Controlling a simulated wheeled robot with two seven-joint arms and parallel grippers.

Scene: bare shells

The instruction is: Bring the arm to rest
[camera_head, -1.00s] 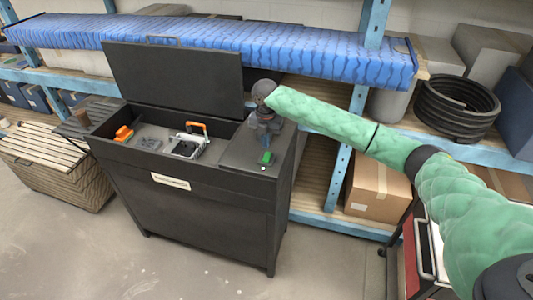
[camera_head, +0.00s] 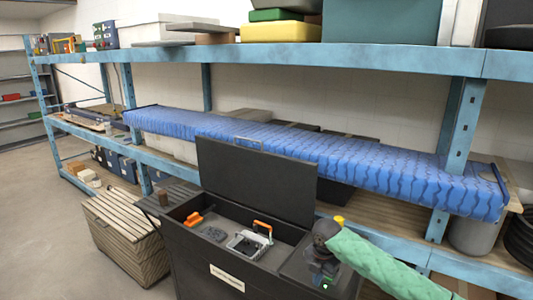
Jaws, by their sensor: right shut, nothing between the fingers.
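My right arm, in a green quilted sleeve, comes in from the lower right. Its gripper (camera_head: 322,281) points down over the right-hand top of an open black chest (camera_head: 225,270), low in the picture. The gripper is shut and empty. A small green spot shows at its tips; I cannot tell if it touches them. My left gripper is out of view.
The chest holds an orange tool (camera_head: 194,220) and an orange-handled metal item (camera_head: 250,241). Blue shelving (camera_head: 330,54) bears a blue wavy roll (camera_head: 330,160). A slatted crate (camera_head: 124,235) stands left; floor beyond is clear.

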